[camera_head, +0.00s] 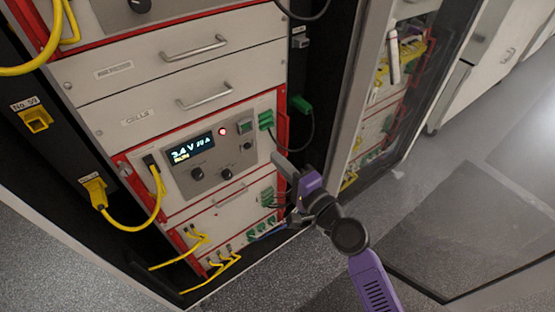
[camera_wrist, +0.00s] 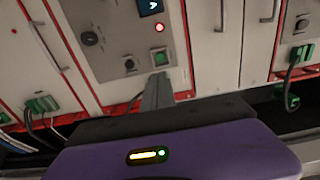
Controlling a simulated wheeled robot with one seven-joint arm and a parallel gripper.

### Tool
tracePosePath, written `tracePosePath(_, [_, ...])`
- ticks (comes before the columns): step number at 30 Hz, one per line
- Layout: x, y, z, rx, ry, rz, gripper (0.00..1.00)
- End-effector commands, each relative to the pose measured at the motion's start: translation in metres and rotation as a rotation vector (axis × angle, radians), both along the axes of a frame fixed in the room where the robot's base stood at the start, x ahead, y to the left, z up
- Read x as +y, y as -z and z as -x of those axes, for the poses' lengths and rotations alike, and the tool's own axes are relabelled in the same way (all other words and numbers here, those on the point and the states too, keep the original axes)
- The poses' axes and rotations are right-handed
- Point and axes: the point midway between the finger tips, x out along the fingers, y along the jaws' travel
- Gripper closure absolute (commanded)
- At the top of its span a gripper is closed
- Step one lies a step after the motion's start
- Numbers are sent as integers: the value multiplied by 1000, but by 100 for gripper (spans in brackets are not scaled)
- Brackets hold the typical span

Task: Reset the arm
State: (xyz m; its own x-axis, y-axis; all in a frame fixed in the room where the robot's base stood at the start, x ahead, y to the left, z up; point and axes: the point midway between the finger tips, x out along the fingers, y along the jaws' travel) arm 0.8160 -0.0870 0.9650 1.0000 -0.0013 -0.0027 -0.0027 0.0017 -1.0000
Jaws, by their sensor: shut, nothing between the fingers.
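My gripper (camera_head: 284,166) is in front of the right side of the battery cycler (camera_head: 205,165) in the head view. Its fingers are shut with nothing between them. In the wrist view the shut fingers (camera_wrist: 158,92) point up at the cycler panel, and the purple gripper body fills the bottom. The cycler panel has a lit display (camera_head: 193,147) reading about 3.4 V, a lit red lamp (camera_head: 222,131) and dark knobs. The red lamp also shows in the wrist view (camera_wrist: 159,27). Whether the fingers touch the panel I cannot tell.
Yellow cables (camera_head: 161,196) hang at the cycler's left. Green connectors (camera_head: 266,120) sit along its right edge. Drawers with metal handles (camera_head: 204,95) are above. An open cabinet door (camera_head: 361,90) stands right of the rack. The grey floor (camera_head: 420,190) at the right is clear.

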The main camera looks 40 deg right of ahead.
Motion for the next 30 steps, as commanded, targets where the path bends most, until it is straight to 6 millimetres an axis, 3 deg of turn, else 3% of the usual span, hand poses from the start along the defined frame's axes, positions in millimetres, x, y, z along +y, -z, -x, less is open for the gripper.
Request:
tracePosePath(20, [-1,-1,0,-3,6,22,100])
tracePosePath(25, [-19,-20,6,-31,89,244,100])
tracePosePath(30, [-17,-19,50,5,163,542,100])
